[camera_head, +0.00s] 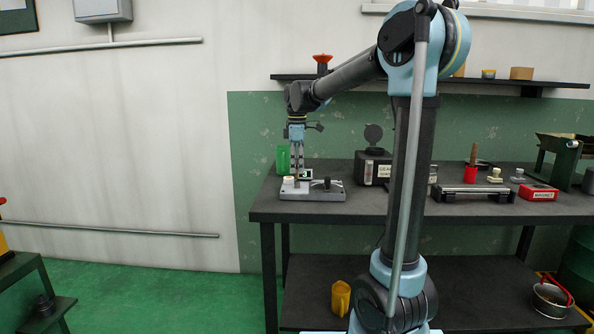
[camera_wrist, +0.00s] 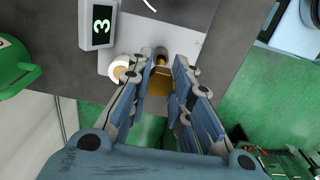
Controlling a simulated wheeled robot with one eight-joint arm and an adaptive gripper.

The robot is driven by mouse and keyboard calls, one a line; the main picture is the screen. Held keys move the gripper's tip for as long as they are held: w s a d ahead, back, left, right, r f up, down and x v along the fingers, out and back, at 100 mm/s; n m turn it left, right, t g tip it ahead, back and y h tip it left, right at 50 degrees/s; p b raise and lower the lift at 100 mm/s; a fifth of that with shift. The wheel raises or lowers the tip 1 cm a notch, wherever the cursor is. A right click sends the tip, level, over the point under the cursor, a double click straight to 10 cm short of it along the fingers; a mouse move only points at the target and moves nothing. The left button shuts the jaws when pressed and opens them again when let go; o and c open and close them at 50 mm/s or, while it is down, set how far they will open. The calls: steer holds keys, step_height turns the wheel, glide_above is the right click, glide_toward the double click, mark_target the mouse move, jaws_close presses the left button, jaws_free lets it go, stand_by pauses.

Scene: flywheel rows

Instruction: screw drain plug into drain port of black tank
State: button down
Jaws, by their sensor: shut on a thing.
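My gripper (camera_head: 297,178) points straight down over the grey fixture (camera_head: 325,193) at the left end of the bench. In the wrist view my gripper (camera_wrist: 168,98) is shut on a brass-coloured piece (camera_wrist: 157,82); I cannot tell for certain that it is the drain plug. The piece is at the fixture's edge, and I cannot tell whether it still touches the fixture. A black tank (camera_head: 367,170) with a white label stands to the right of the fixture, with a dark round disc above it. I cannot make out its drain port.
A green container (camera_head: 283,158) stands behind left. A shelf (camera_head: 500,84) runs above the bench.

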steer(key=shift+r, duration=1.25)
